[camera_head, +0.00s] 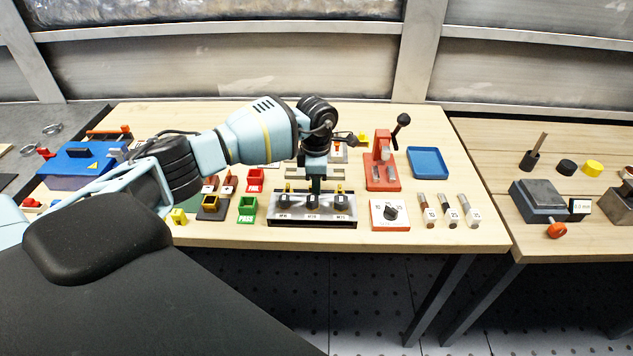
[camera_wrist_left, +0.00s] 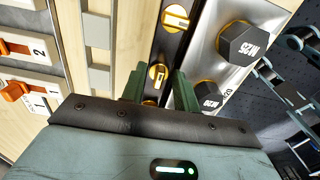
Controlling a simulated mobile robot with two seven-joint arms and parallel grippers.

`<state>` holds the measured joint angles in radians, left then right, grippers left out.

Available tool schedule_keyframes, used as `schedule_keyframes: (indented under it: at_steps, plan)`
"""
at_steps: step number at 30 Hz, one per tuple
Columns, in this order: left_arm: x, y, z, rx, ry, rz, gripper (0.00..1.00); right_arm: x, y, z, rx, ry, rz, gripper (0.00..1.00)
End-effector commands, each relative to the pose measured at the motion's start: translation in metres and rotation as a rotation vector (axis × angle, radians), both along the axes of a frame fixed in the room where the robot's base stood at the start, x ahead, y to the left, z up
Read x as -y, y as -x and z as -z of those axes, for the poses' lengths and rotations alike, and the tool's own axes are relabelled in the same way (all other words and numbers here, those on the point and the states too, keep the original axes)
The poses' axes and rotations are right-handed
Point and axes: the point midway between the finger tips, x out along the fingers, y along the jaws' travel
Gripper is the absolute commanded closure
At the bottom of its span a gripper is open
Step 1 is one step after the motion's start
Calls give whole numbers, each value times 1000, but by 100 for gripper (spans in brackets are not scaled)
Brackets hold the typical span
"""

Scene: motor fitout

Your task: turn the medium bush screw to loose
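The bush panel (camera_head: 312,221) stands at the front of the bench, with three dark hexagonal bushes and yellow slotted screws behind them. The medium bush, marked M20 (camera_wrist_left: 210,98), is the middle one, partly cut off from view by my gripper. My left gripper (camera_head: 316,188) points down behind the middle bush. In the wrist view its two green fingers stand apart, one on each side of a yellow screw (camera_wrist_left: 158,75) that appears to be the medium one. Small gaps show beside the screw; contact is not clear. My right gripper is not in view.
The M25 bush (camera_wrist_left: 243,45) and its screw (camera_wrist_left: 178,19) are close by. A dial box (camera_head: 390,214), a red lever press (camera_head: 382,170) and a blue tray (camera_head: 428,162) stand to the right. Green (camera_head: 247,208) and red bins stand left of the panel.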

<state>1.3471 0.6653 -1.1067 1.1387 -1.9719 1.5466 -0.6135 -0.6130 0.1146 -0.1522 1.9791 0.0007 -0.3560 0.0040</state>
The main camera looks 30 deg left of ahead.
Motion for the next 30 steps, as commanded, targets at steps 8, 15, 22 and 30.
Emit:
schedule_keyframes:
  at_steps: [8,15,22,30]
  plan:
    - [0,0,-1,1,1,1,68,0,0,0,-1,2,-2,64]
    - [0,-1,-25,3,1,3,68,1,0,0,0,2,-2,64]
    - [0,-1,-61,3,1,1,68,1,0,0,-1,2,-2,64]
    - [0,0,-78,0,0,1,68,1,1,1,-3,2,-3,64]
